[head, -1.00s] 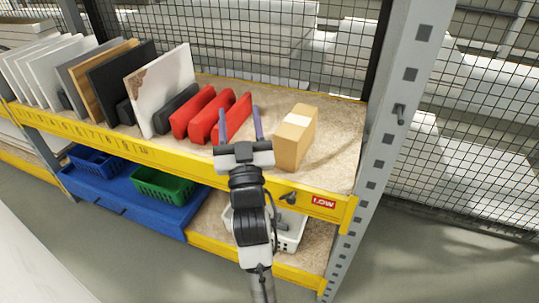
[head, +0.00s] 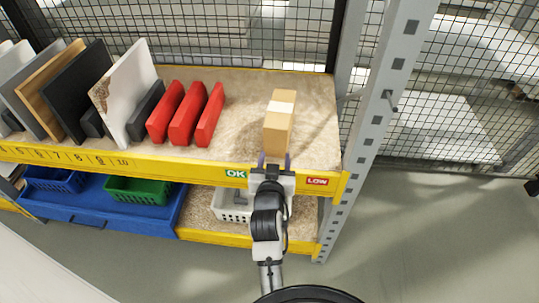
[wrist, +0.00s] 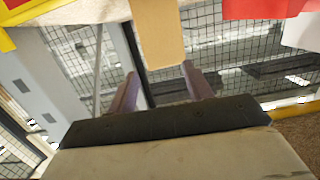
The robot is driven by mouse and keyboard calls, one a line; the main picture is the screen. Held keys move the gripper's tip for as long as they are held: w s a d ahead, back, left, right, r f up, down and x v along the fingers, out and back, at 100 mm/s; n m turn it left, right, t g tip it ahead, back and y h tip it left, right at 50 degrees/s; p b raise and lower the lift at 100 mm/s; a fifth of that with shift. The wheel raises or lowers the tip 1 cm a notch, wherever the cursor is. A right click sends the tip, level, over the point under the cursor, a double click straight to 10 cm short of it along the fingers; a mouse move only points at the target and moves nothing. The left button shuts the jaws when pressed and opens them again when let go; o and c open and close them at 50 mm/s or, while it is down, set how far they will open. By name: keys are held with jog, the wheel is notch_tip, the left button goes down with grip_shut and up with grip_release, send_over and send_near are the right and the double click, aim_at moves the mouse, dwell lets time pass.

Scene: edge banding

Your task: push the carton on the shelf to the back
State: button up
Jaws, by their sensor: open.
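The carton (head: 279,125) is a small tan box with a pale strip of tape on top. It stands upright on the upper shelf board (head: 315,115), toward the right end. There is bare board behind it. My gripper (head: 274,160) is open and empty at the shelf's front edge, in front of the carton, its two purple fingers pointing at it. In the wrist view the carton (wrist: 157,30) shows at the top, beyond and between the fingers (wrist: 162,88). I cannot tell whether the fingertips touch it.
Red blocks (head: 187,113) stand left of the carton with a gap between. Panels, including a white one (head: 128,92), lean further left. A grey upright post (head: 372,110) bounds the right. A yellow beam (head: 150,164) runs along the front. Wire mesh (head: 200,35) stands behind.

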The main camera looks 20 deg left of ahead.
aim_at(277, 151)
jog(key=w+f+b, duration=0.1)
jog(key=w+f, duration=0.1)
jog(key=w+a+f+b, duration=0.1)
jog(key=w+f+b, duration=0.3)
jog(key=shift+a+f, duration=0.25)
jog(key=shift+f, duration=0.05)
jog(key=shift+x, duration=0.95)
jog(key=shift+f, duration=0.1)
